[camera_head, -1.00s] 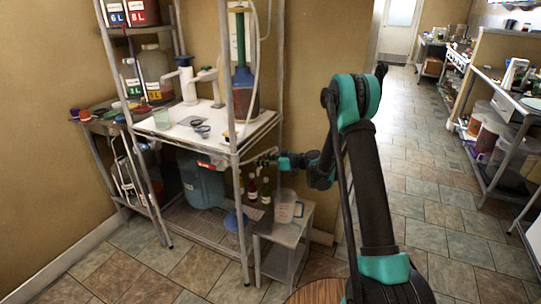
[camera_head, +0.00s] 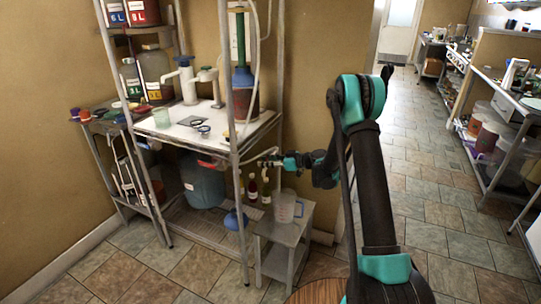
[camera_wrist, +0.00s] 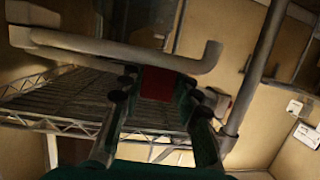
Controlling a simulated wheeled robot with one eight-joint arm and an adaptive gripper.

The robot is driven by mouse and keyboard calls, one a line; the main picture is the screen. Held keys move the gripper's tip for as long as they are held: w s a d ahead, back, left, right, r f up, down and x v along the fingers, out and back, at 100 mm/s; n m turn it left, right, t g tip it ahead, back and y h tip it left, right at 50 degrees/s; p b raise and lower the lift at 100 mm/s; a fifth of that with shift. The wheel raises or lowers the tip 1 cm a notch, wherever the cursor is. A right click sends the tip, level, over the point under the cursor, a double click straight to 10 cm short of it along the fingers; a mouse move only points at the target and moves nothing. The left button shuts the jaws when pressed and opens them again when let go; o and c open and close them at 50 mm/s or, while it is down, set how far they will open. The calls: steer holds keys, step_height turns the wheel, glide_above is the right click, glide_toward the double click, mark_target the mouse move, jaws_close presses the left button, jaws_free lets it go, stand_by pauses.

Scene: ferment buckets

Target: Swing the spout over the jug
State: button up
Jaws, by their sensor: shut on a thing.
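The spout is a pale bent tube (camera_wrist: 125,50) crossing the top of the wrist view, with a turned end at the right. My gripper (camera_wrist: 158,82) is shut on its red part, just beside the tube. In the head view my gripper (camera_head: 268,159) is small, right of the rack's front post, at the height just below the worktop. The clear jug (camera_head: 283,209) with a blue handle stands upright on a small grey stand, below my gripper. A pale piece hangs down above the jug, but I cannot tell exactly how the spout's mouth lines up with it.
The metal rack's post (camera_head: 233,150) stands close to my gripper's left. The worktop (camera_head: 190,128) above carries a white pump and small dishes. A blue container (camera_head: 202,185) and bottles (camera_head: 265,190) stand below it. Tiled floor is open to the right.

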steer(key=shift+s+d+n+g, duration=0.3)
steer(key=shift+d+n+g, duration=0.15)
steer(key=shift+d, duration=0.6)
steer(key=shift+d+n+g, duration=0.35)
steer(key=shift+d+g, duration=0.2)
steer(key=shift+d, duration=0.45)
steer(key=shift+w+d+n+g+y, duration=0.2)
steer(key=shift+d+n+g+y, duration=0.15)
steer(key=shift+d+g, duration=0.4)
steer(key=shift+d, duration=0.2)
steer(key=shift+w+d+n+g, duration=0.15)
steer(key=shift+d+n, duration=0.05)
steer(key=shift+d, duration=0.25)
steer(key=shift+w+d+n+g, duration=0.1)
steer(key=shift+w+d+n, duration=0.05)
steer(key=shift+d, duration=0.25)
steer(key=shift+c, duration=0.4)
